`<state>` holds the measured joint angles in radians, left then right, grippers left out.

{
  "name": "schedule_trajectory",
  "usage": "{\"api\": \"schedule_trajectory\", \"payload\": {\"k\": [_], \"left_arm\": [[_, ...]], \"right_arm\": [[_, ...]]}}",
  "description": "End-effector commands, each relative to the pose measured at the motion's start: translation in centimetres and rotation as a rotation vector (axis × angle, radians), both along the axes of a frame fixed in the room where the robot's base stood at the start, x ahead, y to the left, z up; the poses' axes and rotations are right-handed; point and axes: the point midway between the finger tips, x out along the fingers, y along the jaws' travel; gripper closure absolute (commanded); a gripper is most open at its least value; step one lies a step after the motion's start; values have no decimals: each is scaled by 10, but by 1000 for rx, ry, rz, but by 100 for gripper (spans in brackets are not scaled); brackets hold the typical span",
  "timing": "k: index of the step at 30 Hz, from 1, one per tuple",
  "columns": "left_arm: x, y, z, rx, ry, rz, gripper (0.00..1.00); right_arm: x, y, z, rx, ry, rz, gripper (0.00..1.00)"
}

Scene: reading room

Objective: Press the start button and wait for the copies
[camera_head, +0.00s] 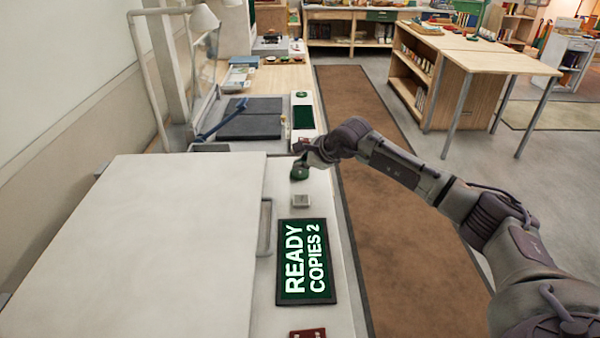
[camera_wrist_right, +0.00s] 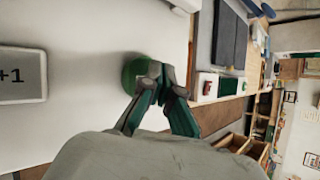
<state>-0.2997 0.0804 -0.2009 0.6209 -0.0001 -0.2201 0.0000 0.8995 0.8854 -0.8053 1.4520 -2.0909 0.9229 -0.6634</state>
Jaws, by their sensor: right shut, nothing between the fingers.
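The copier (camera_head: 150,240) fills the lower left of the head view with its white lid down. Its dark green display (camera_head: 307,262) reads "READY COPIES 2". The round green start button (camera_head: 299,173) is on the control strip beyond the display. My right gripper (camera_head: 300,158) is at this button, its fingers shut and empty. In the right wrist view the fingertips (camera_wrist_right: 161,76) are together and overlap the green button (camera_wrist_right: 131,72); whether they touch it I cannot tell. My left gripper is not in view.
A pale "+1" key (camera_wrist_right: 18,75) lies beside the button; it also shows in the head view (camera_head: 301,201). A red key (camera_head: 307,333) is at the near edge. A brown rug (camera_head: 385,220) covers the floor at right.

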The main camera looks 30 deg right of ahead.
Motion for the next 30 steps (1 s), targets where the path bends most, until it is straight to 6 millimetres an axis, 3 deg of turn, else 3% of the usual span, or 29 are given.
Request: {"api": "schedule_trajectory", "payload": {"k": [30], "left_arm": [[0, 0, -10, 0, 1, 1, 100]], "right_arm": [[0, 0, -11, 0, 1, 0, 100]]}}
